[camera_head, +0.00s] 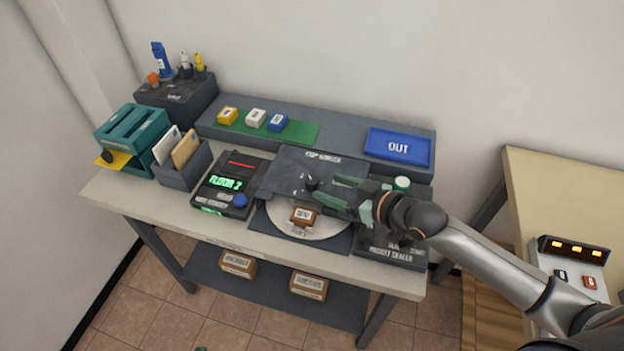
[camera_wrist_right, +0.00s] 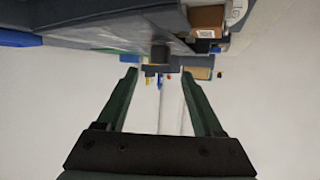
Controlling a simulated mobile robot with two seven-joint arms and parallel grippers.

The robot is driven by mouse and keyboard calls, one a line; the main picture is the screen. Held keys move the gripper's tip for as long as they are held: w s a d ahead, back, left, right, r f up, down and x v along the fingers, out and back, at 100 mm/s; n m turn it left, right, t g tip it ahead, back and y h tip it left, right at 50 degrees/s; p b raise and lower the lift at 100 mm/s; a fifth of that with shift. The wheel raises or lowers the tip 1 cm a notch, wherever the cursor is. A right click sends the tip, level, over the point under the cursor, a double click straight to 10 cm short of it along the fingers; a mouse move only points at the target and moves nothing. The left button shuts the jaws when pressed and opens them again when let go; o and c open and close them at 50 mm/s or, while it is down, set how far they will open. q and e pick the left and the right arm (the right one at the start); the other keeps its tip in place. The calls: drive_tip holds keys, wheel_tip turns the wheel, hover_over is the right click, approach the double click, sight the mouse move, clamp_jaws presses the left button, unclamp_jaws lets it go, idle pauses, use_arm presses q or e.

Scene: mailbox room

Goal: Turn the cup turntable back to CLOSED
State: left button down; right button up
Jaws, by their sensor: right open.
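The white round turntable (camera_head: 275,208) sits in a dark base in the middle of the table. A small brown labelled box (camera_head: 303,216) stands on it; I see no cup. A dark panel (camera_head: 300,165) lettered like "CUP WASHER" covers the back of the disc, with a dark knob (camera_head: 312,183) near its front edge. My right gripper (camera_head: 332,188) is open, just right of the knob. In the right wrist view its green fingers (camera_wrist_right: 159,74) are apart and empty, with a dark block (camera_wrist_right: 160,52), likely the knob, ahead between them. My left gripper is not seen.
A black packet sealer (camera_head: 392,252) is close to the right, partly under my right arm. A display unit (camera_head: 232,184) reading "FLOOR 2" stands left. Behind is a raised shelf with a blue OUT tray (camera_head: 398,146) and several small blocks. Boxes lie on the lower shelf.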

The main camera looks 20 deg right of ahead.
sight(314, 182)
drive_tip(key=x, duration=0.7)
clamp_jaws()
idle(0.5)
idle(0.9)
